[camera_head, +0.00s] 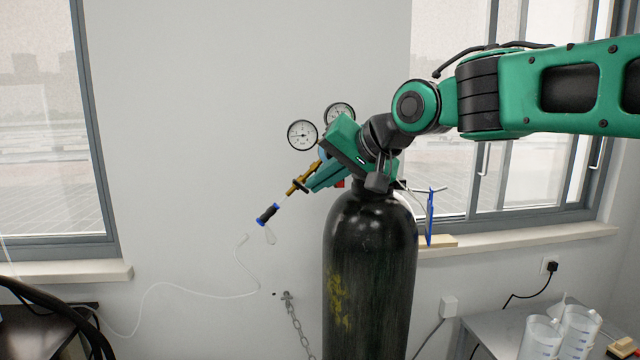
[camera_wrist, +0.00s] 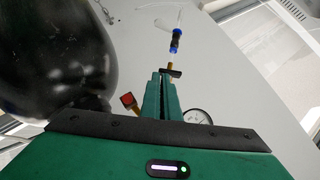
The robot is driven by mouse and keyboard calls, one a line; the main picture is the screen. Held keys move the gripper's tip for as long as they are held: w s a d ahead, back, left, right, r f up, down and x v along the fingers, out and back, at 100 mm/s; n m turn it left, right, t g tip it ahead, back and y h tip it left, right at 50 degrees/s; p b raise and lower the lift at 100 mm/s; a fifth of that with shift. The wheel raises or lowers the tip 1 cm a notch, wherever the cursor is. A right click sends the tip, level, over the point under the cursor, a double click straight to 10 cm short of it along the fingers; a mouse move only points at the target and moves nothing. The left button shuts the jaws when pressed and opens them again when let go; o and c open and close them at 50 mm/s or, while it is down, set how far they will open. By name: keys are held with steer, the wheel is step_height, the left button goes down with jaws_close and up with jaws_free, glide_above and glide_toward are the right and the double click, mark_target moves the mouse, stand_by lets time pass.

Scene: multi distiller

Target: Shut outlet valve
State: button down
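The black gas cylinder (camera_head: 370,270) stands upright; it fills the left of the wrist view (camera_wrist: 60,60). A brass outlet piece (camera_head: 302,182) points down-left from its regulator, ending in a blue and black connector (camera_head: 268,214), also in the wrist view (camera_wrist: 176,40). In the wrist view a small black bar, seemingly the outlet valve handle (camera_wrist: 172,73), crosses the brass stem. My gripper (camera_head: 320,178) is beside the outlet. In the wrist view its fingers (camera_wrist: 162,82) are nearly together, tips at the bar. I see nothing clearly pinched between them.
Two round gauges (camera_head: 302,135) sit above the outlet, close to my gripper. A red-ended brass part (camera_wrist: 128,100) is left of my fingers in the wrist view. The wall area to the left is free.

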steer(key=shift+w+f, duration=0.15)
steer(key=v, duration=1.1)
steer(key=s+d+f+m+g+h, duration=0.1)
steer(key=s+d+f+m+h, duration=0.15)
steer(key=d+f, duration=0.85)
steer(key=s+d+f+m+g+h, duration=0.1)
steer(key=d+f+h, duration=0.3)
steer(key=d+f, duration=0.75)
steer(key=s+d+f+g, duration=0.2)
steer(key=s+d+f, duration=0.2)
steer(key=s, duration=0.3)
steer(key=s+d+f+m+g+h, duration=0.1)
steer(key=s+d+f+g, duration=0.1)
steer(key=s+d, duration=0.5)
steer(key=s+d+f+m+g, duration=0.1)
steer(key=s+d+f+g, duration=0.1)
steer(key=s+d+f, duration=0.3)
steer(key=s+d, duration=0.1)
steer(key=s, duration=0.2)
steer(key=shift+s+f, duration=0.3)
steer(key=shift+s, duration=0.1)
steer(key=shift+h, duration=0.25)
